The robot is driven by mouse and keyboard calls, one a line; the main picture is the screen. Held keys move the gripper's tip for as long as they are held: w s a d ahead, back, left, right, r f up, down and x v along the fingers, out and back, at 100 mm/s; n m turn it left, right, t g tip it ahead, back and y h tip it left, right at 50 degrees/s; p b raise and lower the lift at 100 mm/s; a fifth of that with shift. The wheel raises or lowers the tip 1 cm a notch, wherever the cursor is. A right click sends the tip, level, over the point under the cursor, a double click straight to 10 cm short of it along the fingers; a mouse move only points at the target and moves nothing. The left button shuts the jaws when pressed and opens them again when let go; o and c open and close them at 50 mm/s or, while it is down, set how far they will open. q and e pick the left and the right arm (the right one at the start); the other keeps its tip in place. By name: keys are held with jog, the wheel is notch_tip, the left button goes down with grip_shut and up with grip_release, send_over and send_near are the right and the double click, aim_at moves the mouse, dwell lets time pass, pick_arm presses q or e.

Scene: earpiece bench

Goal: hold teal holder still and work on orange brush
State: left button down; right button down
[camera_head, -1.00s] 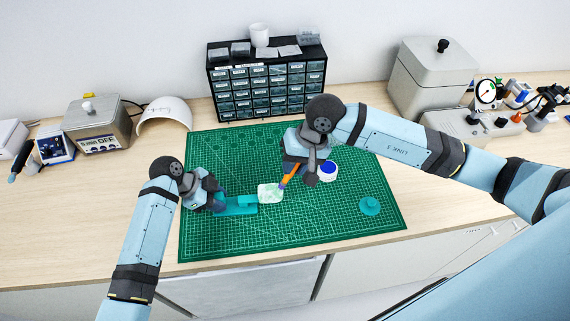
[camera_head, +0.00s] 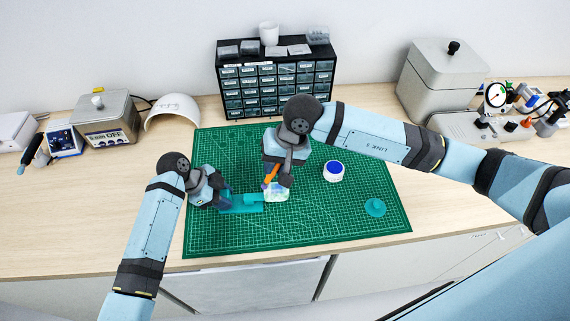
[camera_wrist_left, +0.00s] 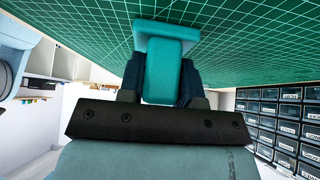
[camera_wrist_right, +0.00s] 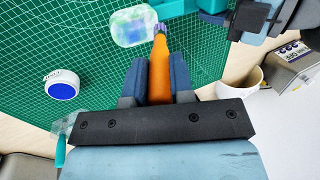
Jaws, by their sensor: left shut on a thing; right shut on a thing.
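The teal holder (camera_head: 245,203) lies on the green mat, and my left gripper (camera_head: 222,196) is shut on its left end. In the left wrist view the holder (camera_wrist_left: 163,68) sits between the two fingers. My right gripper (camera_head: 278,179) is shut on the orange brush (camera_head: 270,175), which is tilted. In the right wrist view the brush (camera_wrist_right: 159,72) points its purple-ringed tip at a clear, pale green-blue piece (camera_wrist_right: 133,26) at the holder's end. That clear piece (camera_head: 277,193) lies just under the brush in the head view. I cannot tell whether the tip touches it.
A drawer cabinet (camera_head: 276,85) stands behind. The mat's front is clear.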

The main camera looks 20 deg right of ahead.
pick_arm(q)
jog(key=shift+f, duration=0.2)
pick_arm(e)
jog(key=shift+d+r, duration=0.1)
jog(key=shift+r, duration=3.7)
jog(key=shift+s+f, duration=0.1)
jog(key=shift+s+f, duration=0.3)
jog(key=shift+f, duration=0.1)
jog(key=shift+r, duration=0.1)
